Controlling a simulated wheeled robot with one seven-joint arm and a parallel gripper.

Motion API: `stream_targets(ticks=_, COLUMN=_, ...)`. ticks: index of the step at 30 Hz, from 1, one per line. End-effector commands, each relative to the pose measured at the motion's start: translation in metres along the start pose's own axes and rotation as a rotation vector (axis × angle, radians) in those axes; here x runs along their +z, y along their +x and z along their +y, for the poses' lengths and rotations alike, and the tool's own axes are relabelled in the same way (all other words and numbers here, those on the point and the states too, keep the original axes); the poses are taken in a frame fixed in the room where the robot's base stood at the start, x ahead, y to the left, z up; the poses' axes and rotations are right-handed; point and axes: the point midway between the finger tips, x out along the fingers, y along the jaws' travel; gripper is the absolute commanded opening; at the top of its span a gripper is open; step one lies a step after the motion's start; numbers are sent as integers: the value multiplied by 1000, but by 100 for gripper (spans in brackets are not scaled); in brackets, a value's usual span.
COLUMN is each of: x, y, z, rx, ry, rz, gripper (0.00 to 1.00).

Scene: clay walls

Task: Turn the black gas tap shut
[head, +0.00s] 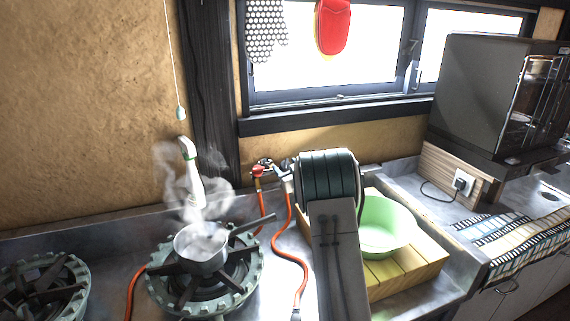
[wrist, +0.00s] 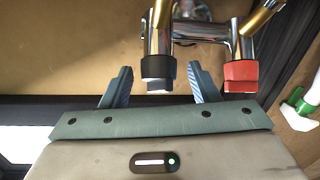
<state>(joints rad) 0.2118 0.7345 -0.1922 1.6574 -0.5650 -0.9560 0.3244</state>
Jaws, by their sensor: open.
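In the wrist view the black gas tap (wrist: 157,74) hangs from a chrome pipe, and a red tap (wrist: 240,76) sits to its right. My gripper (wrist: 161,70) is open, with one blue-grey finger on each side of the black tap. Gaps show between the tap and both fingers; I cannot tell whether anything touches. In the head view the red tap (head: 259,171) shows at the wall, left of my arm. My arm hides most of the gripper there, and I cannot make out the black tap clearly.
Orange hoses (head: 290,255) run down from the taps. A steaming pot (head: 201,248) stands on a burner (head: 165,290) to the left. A green bowl (head: 386,227) sits on a wooden board (head: 420,270) right of my arm. A white spray bottle (wrist: 300,108) is right of the red tap.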

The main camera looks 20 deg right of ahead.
Motion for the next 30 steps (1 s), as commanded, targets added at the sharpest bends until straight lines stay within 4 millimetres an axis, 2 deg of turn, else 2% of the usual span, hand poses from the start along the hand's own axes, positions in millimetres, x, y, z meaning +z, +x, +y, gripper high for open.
stream_targets(ticks=6, x=0, y=14, z=0, rx=1, ry=-1, rz=0, gripper=55)
stream_targets(ticks=15, x=0, y=15, z=0, rx=1, ry=0, rz=0, gripper=55)
stream_targets(ticks=20, x=0, y=15, z=0, rx=1, ry=0, rz=0, gripper=11)
stream_targets(ticks=30, x=2, y=15, z=-1, rx=23, ry=18, rz=0, gripper=11)
